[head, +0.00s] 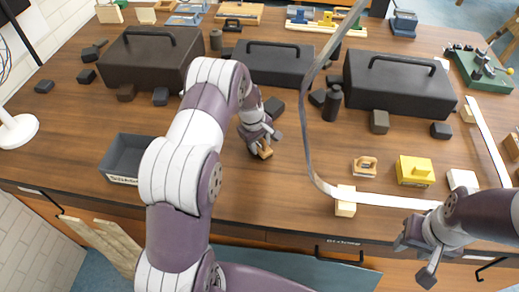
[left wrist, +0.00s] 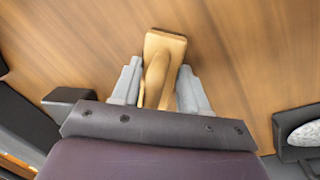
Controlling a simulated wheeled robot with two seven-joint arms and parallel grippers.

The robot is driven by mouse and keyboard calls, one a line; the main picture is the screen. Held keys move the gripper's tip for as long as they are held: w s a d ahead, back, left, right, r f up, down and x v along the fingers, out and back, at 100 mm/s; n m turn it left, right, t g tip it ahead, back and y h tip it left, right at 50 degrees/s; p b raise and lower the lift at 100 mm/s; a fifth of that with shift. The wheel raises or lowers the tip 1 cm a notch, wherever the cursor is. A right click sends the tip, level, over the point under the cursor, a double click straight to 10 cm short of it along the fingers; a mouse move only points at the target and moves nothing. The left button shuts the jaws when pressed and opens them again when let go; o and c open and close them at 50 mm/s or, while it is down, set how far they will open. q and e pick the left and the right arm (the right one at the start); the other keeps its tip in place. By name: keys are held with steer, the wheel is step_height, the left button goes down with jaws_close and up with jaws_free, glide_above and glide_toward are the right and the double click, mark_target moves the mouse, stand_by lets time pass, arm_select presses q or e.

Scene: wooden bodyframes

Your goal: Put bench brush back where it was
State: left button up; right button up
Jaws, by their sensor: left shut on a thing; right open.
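The bench brush (left wrist: 165,50) looks like a tan wooden piece with a raised rounded grip. It also shows in the head view (head: 265,153), low over or on the bench in the middle. My left gripper (head: 260,142) is shut on it, with the fingers on both sides of the grip in the left wrist view (left wrist: 158,88). Its underside is hidden, and I cannot tell whether it touches the bench. My right gripper (head: 420,257) is open and empty at the front edge, lower right.
A dark labelled tray (head: 120,157) stands on the left of the wooden bench (head: 70,130). Large black boxes (head: 400,88) line the back. A wooden float (head: 364,167), a yellow block (head: 414,170) and a strip on wooden blocks lie right. Bare bench surrounds the left gripper.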

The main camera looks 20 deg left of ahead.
arm_select(q)
steer(key=shift+w+f, duration=0.2)
steer(key=shift+f, duration=0.25)
steer(key=o, duration=1)
steer(key=shift+s, duration=0.1)
steer(key=shift+o, duration=0.2)
arm_select(e)
steer(key=shift+w+f, duration=0.15)
steer(key=shift+f, duration=0.1)
